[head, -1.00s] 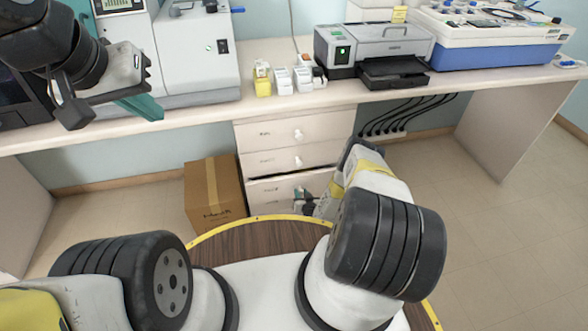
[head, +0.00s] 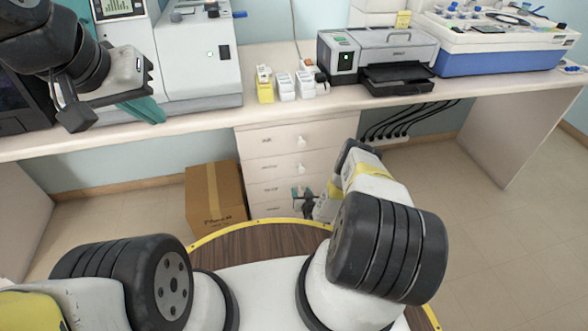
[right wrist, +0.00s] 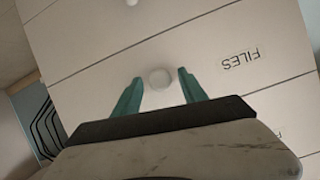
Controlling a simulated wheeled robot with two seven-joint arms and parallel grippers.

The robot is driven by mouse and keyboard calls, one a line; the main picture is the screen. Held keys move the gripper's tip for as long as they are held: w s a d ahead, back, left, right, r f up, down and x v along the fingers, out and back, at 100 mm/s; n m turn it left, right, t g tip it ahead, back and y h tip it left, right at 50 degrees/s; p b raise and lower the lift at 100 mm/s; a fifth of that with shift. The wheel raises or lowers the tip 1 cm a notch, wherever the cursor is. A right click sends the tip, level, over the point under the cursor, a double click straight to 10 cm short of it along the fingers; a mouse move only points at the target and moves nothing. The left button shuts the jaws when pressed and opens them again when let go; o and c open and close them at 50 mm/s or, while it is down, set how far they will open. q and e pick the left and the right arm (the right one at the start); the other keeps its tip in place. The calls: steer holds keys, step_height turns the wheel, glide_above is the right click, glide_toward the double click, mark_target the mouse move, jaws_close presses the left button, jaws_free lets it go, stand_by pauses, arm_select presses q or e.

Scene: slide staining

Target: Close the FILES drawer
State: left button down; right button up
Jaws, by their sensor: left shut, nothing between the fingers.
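The FILES drawer (head: 268,190) is the third one down in the pale drawer unit under the bench, and its front looks flush with the others. Its label (right wrist: 240,61) shows upside down in the right wrist view. My right gripper (right wrist: 155,85) is open, with one teal finger on each side of the round white knob (right wrist: 159,78); I cannot tell if they touch it. In the head view the right gripper (head: 303,194) is at the drawer front, partly hidden by my arm. My left gripper (head: 146,108) is shut and empty above the bench at left.
A cardboard box (head: 215,195) stands on the floor left of the drawers. A printer (head: 385,50), small bottles (head: 285,85) and lab machines stand on the bench (head: 215,117). Black cables (head: 405,120) hang at right. The floor at right is clear.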

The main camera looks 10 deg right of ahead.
steer(key=shift+s, duration=0.1)
steer(key=v, duration=0.7)
steer(key=shift+s, duration=0.3)
steer(key=shift+r, duration=0.15)
